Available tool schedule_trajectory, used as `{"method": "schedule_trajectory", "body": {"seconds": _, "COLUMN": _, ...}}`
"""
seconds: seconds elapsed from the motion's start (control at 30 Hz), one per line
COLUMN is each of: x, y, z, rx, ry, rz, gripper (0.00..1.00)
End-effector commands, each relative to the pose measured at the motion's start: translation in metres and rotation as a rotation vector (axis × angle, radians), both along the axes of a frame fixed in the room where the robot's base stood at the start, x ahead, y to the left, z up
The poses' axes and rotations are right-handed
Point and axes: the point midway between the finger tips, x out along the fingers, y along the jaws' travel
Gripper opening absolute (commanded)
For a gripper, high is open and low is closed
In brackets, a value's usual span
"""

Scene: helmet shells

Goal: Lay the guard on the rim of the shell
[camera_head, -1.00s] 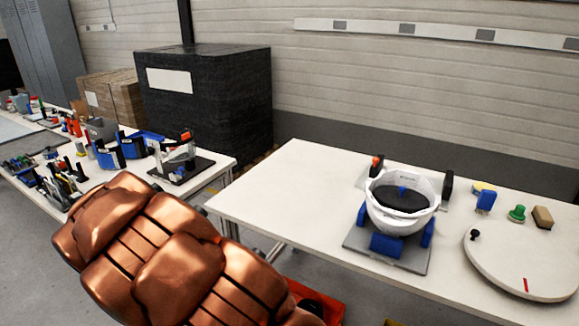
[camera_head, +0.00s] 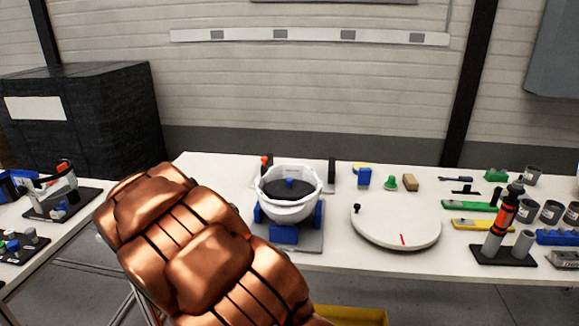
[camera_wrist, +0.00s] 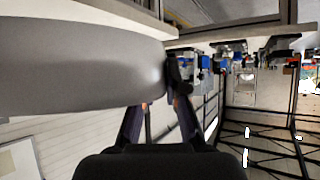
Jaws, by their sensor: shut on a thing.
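The white shell (camera_head: 288,208) sits open side up in a fixture with blue supports (camera_head: 284,235) on a grey plate (camera_head: 316,238), on the white table. A black insert (camera_head: 285,190) with a blue knob shows inside its rim. My gripper and the guard are not visible in the head view, where my copper arm fills the lower left. No contact between guard and shell is visible.
A white round disc (camera_head: 395,228) lies right of the fixture. Behind are a blue block (camera_head: 364,178) and a green knob (camera_head: 392,184). An orange-black tool (camera_head: 503,215) stands in a rack at right. A smooth grey shape, unclear, fills the wrist view's left.

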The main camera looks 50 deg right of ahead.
Motion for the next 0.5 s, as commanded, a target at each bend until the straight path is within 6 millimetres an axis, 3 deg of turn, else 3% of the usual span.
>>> {"method": "schedule_trajectory", "body": {"seconds": 0.03, "x": 0.008, "y": -0.012, "z": 0.015, "rx": 0.004, "ry": -0.006, "rz": 0.002, "gripper": 0.00}}
{"method": "schedule_trajectory", "body": {"seconds": 0.2, "x": 0.024, "y": -0.041, "z": 0.043, "rx": 0.004, "ry": -0.007, "rz": 0.036, "gripper": 0.00}}
{"method": "schedule_trajectory", "body": {"seconds": 0.5, "x": 0.033, "y": -0.068, "z": 0.064, "rx": 0.002, "ry": -0.001, "rz": 0.074, "gripper": 0.00}}
